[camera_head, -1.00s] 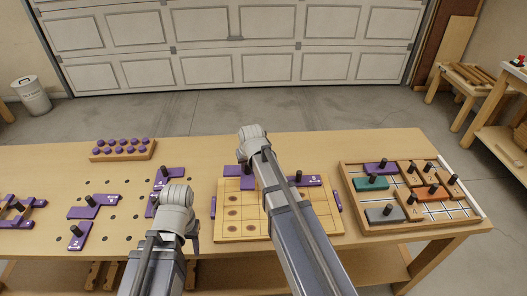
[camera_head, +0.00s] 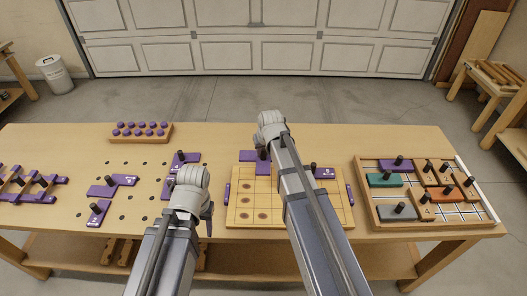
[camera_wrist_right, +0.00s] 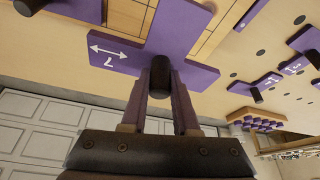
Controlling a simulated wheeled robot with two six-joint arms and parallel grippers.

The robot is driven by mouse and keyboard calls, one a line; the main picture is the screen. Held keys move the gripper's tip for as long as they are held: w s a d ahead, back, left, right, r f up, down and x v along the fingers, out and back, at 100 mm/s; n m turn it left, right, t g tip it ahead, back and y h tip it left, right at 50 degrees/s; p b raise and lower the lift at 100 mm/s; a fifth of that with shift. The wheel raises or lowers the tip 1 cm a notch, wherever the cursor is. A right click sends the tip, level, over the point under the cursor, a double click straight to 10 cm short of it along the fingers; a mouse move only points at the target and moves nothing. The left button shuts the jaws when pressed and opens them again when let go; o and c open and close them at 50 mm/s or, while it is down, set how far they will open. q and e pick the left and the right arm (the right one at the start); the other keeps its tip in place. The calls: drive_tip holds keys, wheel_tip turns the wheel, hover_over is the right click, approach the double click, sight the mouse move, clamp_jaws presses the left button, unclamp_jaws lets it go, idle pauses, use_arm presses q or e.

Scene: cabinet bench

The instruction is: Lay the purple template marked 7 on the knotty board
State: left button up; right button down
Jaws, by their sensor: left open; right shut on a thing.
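The knotty board (camera_head: 283,211) is pale, with dark round knots, and lies mid-bench. The purple template marked 7 (camera_wrist_right: 118,53) bears a white double arrow and a black knob. In the head view the template (camera_head: 246,156) is at the board's far left edge, partly behind my right arm. My right gripper (camera_wrist_right: 160,82) is shut on the knob; whether the template touches the board is unclear. My left gripper (camera_head: 198,211) is open and empty, left of the board, its fingers mostly hidden by its wrist.
Another knobbed purple template (camera_head: 324,173) sits at the board's far right. Narrow purple strips flank the board. A holed bench area with purple templates (camera_head: 101,191) is at left. A rack of purple pegs (camera_head: 142,132) stands behind. A tray of coloured knobbed pieces (camera_head: 367,211) is at right.

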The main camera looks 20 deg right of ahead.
drive_tip(key=shift+f, duration=0.1)
idle(0.3)
wheel_tip(320, 180, down, 7)
drive_tip(key=b, duration=0.7)
drive_tip(key=shift+f, duration=0.1)
drive_tip(key=shift+f+b, duration=1.05)
drive_tip(key=shift+b, duration=0.15)
idle(2.5)
drive_tip(key=shift+c, duration=1)
unclamp_jaws()
drive_tip(key=shift+r, duration=0.1)
drive_tip(key=shift+r+p, duration=3.9)
drive_tip(key=shift+p, duration=0.1)
